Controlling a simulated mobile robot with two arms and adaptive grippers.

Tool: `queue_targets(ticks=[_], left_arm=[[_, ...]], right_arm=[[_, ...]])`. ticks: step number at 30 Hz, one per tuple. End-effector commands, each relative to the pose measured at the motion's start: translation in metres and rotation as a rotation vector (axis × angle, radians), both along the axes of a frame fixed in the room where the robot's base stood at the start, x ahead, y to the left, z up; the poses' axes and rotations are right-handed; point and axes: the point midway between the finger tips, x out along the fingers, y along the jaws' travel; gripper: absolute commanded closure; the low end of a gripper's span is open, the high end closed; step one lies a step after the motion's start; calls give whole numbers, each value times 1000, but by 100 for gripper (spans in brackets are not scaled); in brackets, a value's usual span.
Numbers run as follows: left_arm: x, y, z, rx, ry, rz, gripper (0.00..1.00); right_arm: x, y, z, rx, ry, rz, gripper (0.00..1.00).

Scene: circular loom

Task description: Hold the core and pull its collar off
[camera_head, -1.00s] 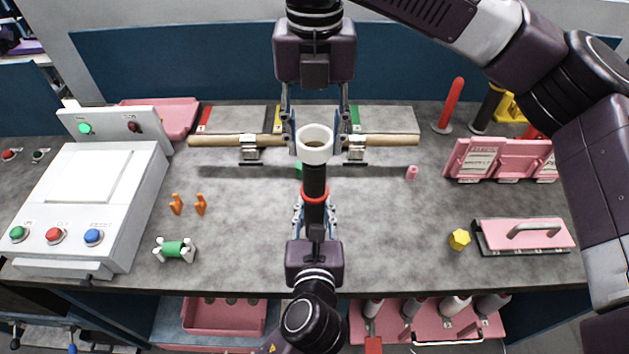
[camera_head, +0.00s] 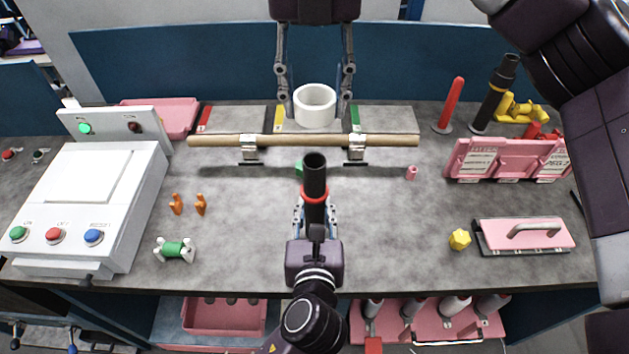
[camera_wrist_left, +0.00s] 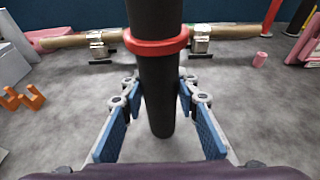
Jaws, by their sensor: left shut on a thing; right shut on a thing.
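The black core (camera_head: 315,178) stands upright, with a red ring (camera_head: 314,194) around it. My left gripper (camera_head: 315,214) is shut on the core below the ring. In the left wrist view the core (camera_wrist_left: 157,90) stands between the blue finger pads of the left gripper (camera_wrist_left: 158,118). The red ring (camera_wrist_left: 156,42) shows above the pads. The white collar (camera_head: 315,104) is off the core, apart from it and farther back. My right gripper (camera_head: 316,118) is shut on the collar, one finger at each side. The core's top end is open and bare.
A long tan roller (camera_head: 205,141) lies across the table behind the core on two metal clamps (camera_head: 356,148). A white control box (camera_head: 85,205) stands left.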

Motion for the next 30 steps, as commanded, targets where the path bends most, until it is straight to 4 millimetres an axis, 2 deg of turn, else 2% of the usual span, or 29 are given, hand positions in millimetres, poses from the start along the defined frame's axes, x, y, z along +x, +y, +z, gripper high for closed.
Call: queue_targets(ticks=[11,30], left_arm=[[0,0,0,0,0,0,98],[0,0,0,0,0,0,98]], right_arm=[[0,0,4,0,-1,0,89],[0,0,55,1,-3,-2,89]])
